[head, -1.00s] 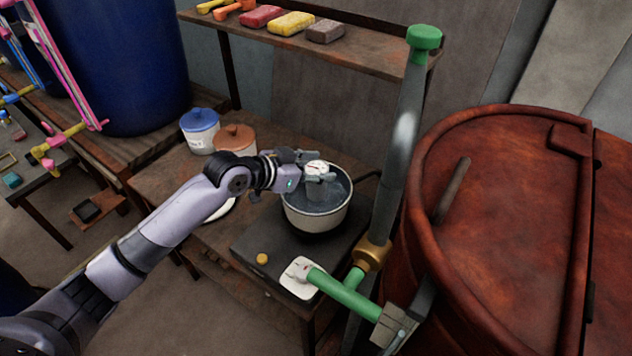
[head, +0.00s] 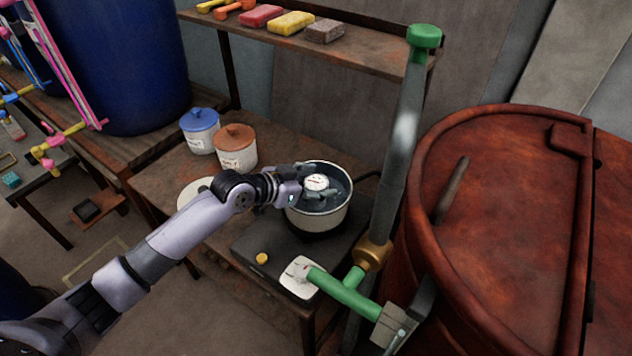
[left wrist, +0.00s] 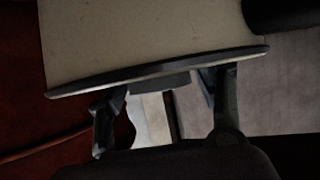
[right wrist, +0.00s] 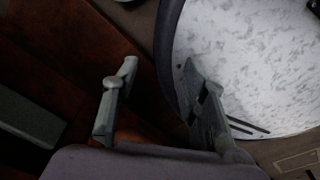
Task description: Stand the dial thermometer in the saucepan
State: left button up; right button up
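The dial thermometer's white round face (head: 317,182) shows inside the saucepan in the head view; its lower part is hidden by the pan and a finger. The saucepan (head: 322,221) is cream with a dark rim and sits on a dark hotplate. My left gripper (head: 316,181) reaches in over the left side of the rim, its fingers on either side of the dial. In the left wrist view the fingers are apart, with their tips hidden behind the rim of the saucepan (left wrist: 150,40). My right gripper (right wrist: 160,68) is open and empty, outside the head view.
The hotplate (head: 262,240) has a yellow knob. A blue-lidded jar (head: 200,138) and a brown-lidded jar (head: 236,155) stand behind my left arm. A tall grey post with a green cap (head: 424,38) and a rusty vat (head: 500,220) stand to the right.

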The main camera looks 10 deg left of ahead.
pick_arm(q)
jog(key=shift+r, duration=0.1)
jog(key=shift+b+v, duration=0.35)
jog(key=shift+v, duration=5.7)
